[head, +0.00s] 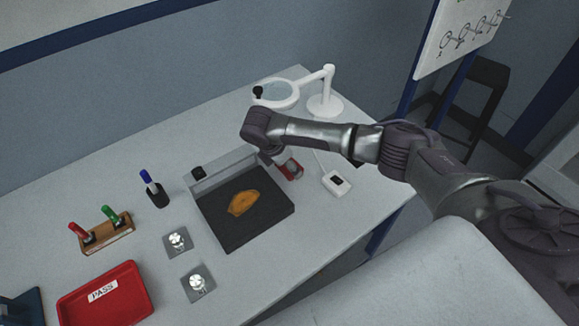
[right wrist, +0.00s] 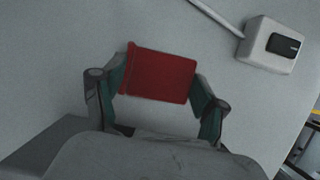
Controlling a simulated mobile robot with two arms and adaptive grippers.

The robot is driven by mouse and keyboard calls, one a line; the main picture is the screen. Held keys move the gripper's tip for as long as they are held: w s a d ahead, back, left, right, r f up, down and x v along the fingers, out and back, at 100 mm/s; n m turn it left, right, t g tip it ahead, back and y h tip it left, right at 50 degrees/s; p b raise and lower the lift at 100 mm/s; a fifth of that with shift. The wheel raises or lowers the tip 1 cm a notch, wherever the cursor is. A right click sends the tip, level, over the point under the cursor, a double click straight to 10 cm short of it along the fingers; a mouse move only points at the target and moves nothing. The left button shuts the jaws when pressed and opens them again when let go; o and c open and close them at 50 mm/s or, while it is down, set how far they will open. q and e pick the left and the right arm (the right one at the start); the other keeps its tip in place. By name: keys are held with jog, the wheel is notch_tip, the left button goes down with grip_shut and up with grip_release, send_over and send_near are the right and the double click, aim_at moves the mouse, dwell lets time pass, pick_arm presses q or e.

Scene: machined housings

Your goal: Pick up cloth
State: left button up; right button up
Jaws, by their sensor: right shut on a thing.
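A red, flat, roughly square cloth (right wrist: 158,76) sits between the two fingers of my right gripper (right wrist: 160,88) in the right wrist view. The gripper is shut on it, one finger at each side edge. I cannot tell whether the cloth touches the table. My left gripper is not in view.
A dark tray (head: 268,222) holds an orange-brown piece (head: 243,202). A white box with a cord (head: 337,183) lies right of the cloth. A magnifier lamp (head: 325,102) stands behind. A red PASS bin (head: 127,300), marker rack (head: 108,236) and two small metal parts stand left.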

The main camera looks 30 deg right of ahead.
jog(key=shift+r, duration=0.55)
notch_tip(320, 180, up, 3)
jog(key=shift+f+b, duration=0.1)
jog(key=shift+b, duration=0.45)
jog(key=s+d+r+b, duration=0.1)
jog(key=s+d+r, duration=0.5)
jog(key=s, duration=0.4)
jog(key=shift+r, duration=0.55)
